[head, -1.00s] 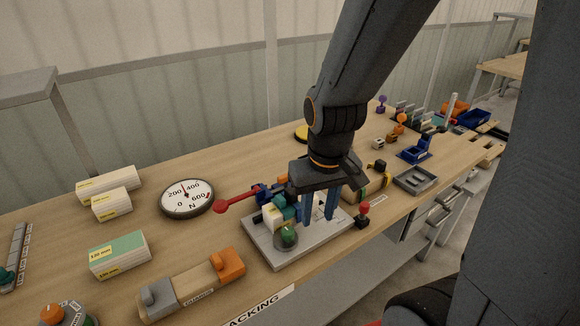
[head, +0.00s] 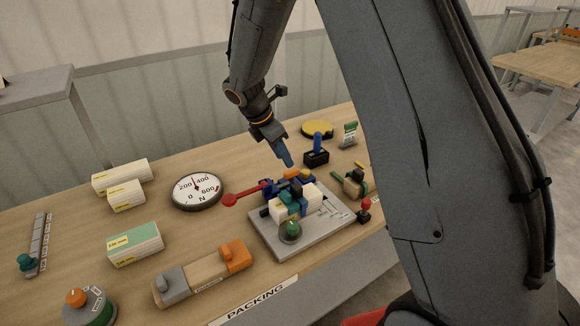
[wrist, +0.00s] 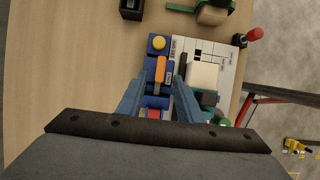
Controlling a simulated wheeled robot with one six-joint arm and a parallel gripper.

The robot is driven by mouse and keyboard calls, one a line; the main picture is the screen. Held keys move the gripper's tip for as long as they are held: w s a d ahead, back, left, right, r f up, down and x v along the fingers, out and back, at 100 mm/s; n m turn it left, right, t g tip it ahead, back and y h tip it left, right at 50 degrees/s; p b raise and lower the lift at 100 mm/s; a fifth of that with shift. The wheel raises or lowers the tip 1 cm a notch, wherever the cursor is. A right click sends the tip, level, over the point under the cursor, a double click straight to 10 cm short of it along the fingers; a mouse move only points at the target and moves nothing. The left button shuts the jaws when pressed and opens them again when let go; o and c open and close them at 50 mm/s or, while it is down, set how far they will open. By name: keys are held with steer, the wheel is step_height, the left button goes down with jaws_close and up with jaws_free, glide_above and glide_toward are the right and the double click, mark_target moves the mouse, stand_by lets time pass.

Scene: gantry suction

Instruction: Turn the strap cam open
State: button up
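A blue clamp-like fixture (head: 268,188) sits on the grey base plate (head: 322,222). It carries an orange lever-like piece (head: 291,174) and a yellow button (head: 306,174). I cannot tell for certain which part is the strap cam; the orange piece (wrist: 160,68) is a possible one. My gripper (head: 287,161) is above the far edge of the fixture, pointing down. In the wrist view my gripper (wrist: 159,80) has its blue fingers apart, one on each side of the blue fixture and orange piece. Contact with the fixture cannot be judged. A red handle (head: 232,199) sticks out left.
White blocks (head: 283,210) and a green ball knob (head: 290,231) share the plate. A gauge (head: 196,191) stands left. A black holder (head: 316,158), a green-strapped bundle (head: 355,184) and a red-knobbed lever (head: 364,209) stand nearby. Bare table lies behind the gauge.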

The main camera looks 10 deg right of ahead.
mark_target(291, 171)
steer(key=shift+p+x, duration=0.85)
steer(key=shift+x, duration=2.35)
steer(key=shift+s, duration=0.1)
steer(key=shift+c, duration=0.2)
jaws_close()
